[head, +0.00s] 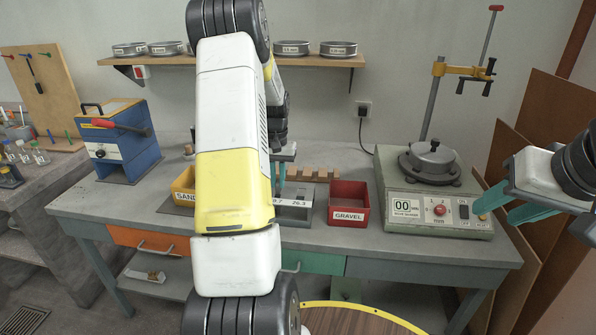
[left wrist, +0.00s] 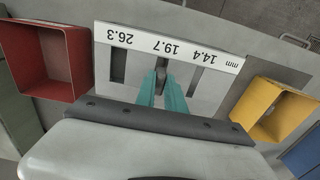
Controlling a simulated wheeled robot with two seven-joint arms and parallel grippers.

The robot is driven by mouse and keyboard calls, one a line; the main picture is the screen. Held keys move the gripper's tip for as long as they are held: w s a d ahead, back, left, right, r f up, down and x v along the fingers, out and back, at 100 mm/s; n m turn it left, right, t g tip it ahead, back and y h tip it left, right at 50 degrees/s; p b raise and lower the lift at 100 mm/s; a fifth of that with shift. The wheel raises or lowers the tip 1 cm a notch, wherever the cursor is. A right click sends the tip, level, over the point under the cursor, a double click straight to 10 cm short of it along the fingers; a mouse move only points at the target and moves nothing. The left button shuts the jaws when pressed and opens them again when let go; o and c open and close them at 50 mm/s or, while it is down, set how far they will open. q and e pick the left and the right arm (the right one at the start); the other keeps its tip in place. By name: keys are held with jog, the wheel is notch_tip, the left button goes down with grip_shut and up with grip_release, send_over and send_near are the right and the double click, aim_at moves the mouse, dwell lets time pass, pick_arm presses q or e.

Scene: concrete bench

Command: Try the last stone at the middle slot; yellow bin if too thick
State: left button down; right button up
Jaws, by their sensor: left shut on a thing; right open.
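The slot gauge (left wrist: 215,62) is a pale plate marked 26.3, 19.7 and 14.4 mm; its text is upside down in the left wrist view. In the head view the gauge (head: 293,211) is partly behind my left arm. My left gripper (left wrist: 162,74) is shut on a small grey stone (left wrist: 161,63) at the middle slot, marked 19.7. The fingers hide most of the stone, and how deep it sits cannot be told. The yellow bin (left wrist: 253,101), labelled SAND in the head view (head: 181,198), is left of the gauge there. My right gripper (head: 494,206) is open and empty.
A red GRAVEL bin (head: 348,205) stands right of the gauge. A wooden notched rack (head: 318,173) is behind it. A sieve shaker (head: 428,205) is at the bench's right, close to my right gripper. A blue box device (head: 120,145) stands at the left.

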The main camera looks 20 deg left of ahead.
aim_at(278, 182)
pick_arm(q)
jog(key=shift+f, duration=0.55)
dwell(0.4)
dwell(0.5)
jog(key=c, duration=1.3)
grip_release()
jog(key=shift+c, duration=0.2)
jog(key=shift+r, duration=0.1)
notch_tip(278, 182, up, 8)
jog(key=shift+f, duration=0.25)
